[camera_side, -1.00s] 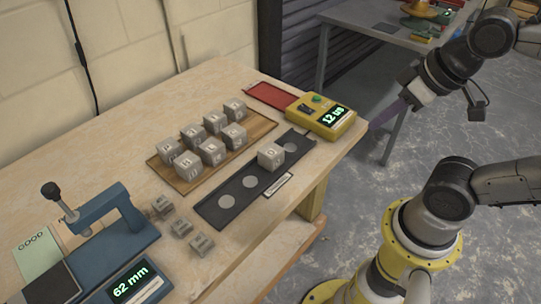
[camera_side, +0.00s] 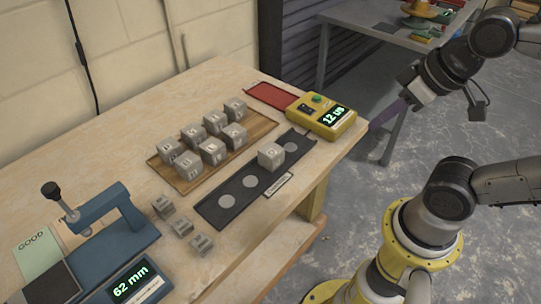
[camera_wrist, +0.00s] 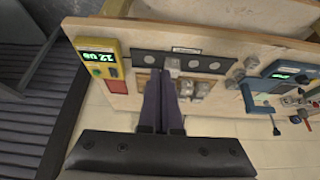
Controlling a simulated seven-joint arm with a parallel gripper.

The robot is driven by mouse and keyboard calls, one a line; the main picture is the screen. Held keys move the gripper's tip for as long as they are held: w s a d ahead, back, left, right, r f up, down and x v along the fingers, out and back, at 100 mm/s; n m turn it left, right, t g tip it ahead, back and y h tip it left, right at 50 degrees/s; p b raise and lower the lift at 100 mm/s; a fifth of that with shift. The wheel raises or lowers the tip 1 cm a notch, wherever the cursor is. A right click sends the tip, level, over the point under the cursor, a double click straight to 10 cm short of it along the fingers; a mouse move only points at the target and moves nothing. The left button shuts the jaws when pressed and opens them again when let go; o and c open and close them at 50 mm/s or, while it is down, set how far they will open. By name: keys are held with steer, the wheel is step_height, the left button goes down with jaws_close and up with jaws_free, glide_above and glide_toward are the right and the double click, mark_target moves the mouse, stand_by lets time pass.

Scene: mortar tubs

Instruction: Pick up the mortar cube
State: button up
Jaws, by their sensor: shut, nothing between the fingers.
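Several grey mortar cubes (camera_side: 213,151) with letters on them stand in rows on a wooden board on the bench. One grey cube (camera_side: 271,156) sits by itself on a black tray (camera_side: 204,211) marked with pale discs. Three smaller grey blocks (camera_side: 181,228) lie on the bench near the blue device. My gripper (camera_side: 378,122) is off the right end of the bench, raised and apart from all cubes. In the wrist view its dark fingers (camera_wrist: 160,73) are together and empty, and they hide part of the board. The lone cube (camera_wrist: 172,65) shows just past the fingertips.
A yellow meter (camera_side: 321,117) reading 12 us stands at the bench's right end beside a red tray (camera_side: 270,95). A blue clamp-like gauge (camera_side: 117,240) reading 62 mm and a green GOOD pad (camera_side: 37,254) are at the left. A second table (camera_side: 372,22) stands behind.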

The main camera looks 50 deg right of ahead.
steer(key=o, duration=1.5)
steer(key=w+r+n+g, duration=0.1)
steer(key=w+r+n, duration=0.4)
steer(key=w+n, duration=0.3)
steer(key=n+g+h, duration=0.1)
steer(key=n+g, duration=0.4)
steer(key=n, duration=0.5)
glide_above(271, 150)
steer(key=f, duration=1.8)
steer(key=shift+a, duration=0.35)
steer(key=shift+d+f, duration=0.25)
steer(key=shift+f, duration=1.25)
steer(key=shift+d+f, duration=0.2)
steer(key=shift+f, duration=1.25)
